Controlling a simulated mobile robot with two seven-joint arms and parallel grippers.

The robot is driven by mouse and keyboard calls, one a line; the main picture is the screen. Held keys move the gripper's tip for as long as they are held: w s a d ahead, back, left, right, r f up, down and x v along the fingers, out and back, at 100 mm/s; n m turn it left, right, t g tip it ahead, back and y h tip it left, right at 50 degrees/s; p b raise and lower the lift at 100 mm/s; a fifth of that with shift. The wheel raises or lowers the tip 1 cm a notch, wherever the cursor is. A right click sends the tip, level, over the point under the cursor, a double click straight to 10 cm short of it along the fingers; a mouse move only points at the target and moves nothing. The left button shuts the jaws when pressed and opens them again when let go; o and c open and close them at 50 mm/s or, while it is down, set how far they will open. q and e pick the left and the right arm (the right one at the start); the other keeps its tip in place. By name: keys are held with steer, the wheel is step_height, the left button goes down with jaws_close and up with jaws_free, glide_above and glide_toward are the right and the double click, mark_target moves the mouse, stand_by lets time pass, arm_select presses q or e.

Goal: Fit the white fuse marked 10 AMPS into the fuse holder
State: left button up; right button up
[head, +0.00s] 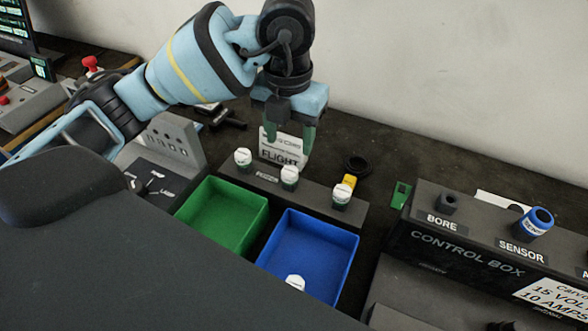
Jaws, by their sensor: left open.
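Several white-topped fuses show. Three stand upright in a dark rack (262,185): a left fuse (243,158), a middle fuse (289,176) and a right fuse (341,194). Another white-topped piece (295,282) is in the blue bin, partly cut off by the dark surface in front. Their markings are too small to read. My left gripper (289,136) points down behind the rack, in front of a white FLIGHT card (281,155). Its fingers are apart with nothing seen held between them. I cannot tell which part is the fuse holder. My right gripper is not in view.
A green bin (262,220) and a blue bin (350,243) stand before the rack. A control box (440,243) at right carries BORE and SENSOR labels and a blue connector (533,222). A black ring (357,165) lies behind. A wall closes off the back.

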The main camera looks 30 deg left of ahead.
mark_target(290, 171)
arm_select(q)
steer(key=shift+f, duration=0.1)
steer(key=shift+f+b, duration=0.3)
steer(key=shift+f, duration=0.2)
steer(key=shift+f+b, duration=2)
steer(key=shift+f, duration=1.95)
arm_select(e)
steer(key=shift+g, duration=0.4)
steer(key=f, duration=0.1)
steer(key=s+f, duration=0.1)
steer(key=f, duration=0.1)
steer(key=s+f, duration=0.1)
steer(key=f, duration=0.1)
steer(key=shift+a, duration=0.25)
arm_select(q)
steer(key=shift+p, duration=0.3)
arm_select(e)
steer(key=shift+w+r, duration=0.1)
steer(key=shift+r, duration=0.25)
arm_select(q)
steer(key=shift+c, duration=0.2)
jaws_close()
steer(key=shift+r, duration=0.1)
steer(key=shift+r, duration=0.1)
